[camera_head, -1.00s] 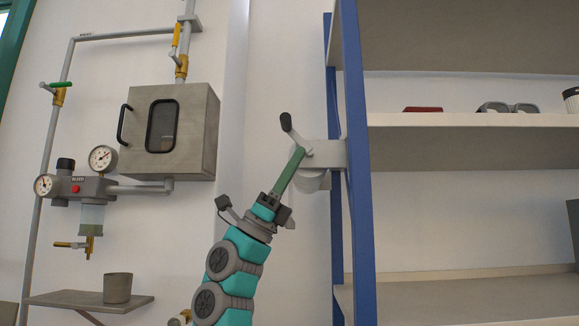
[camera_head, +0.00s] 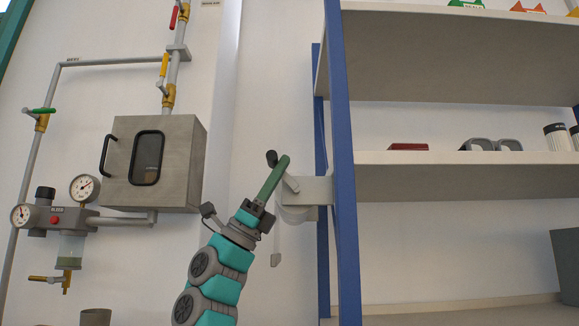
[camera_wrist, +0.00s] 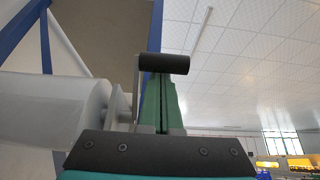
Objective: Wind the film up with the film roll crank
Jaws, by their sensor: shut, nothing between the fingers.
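The film roll (camera_head: 296,214) hangs from a light grey bracket (camera_head: 318,190) on the left post of the blue shelf. Its crank has a metal arm and a dark grip (camera_head: 271,158) pointing up and left. In the wrist view, the crank grip (camera_wrist: 163,63) crosses in front of my fingertips (camera_wrist: 160,90), and the pale roll (camera_wrist: 65,112) lies left. I cannot tell whether they touch.
The blue shelf post (camera_head: 343,180) stands close right of the roll. The shelf board (camera_head: 450,157) carries a red object (camera_head: 408,146) and goggles (camera_head: 490,144). Left on the wall are a grey cabinet (camera_head: 185,165), pipes and gauges (camera_head: 84,187).

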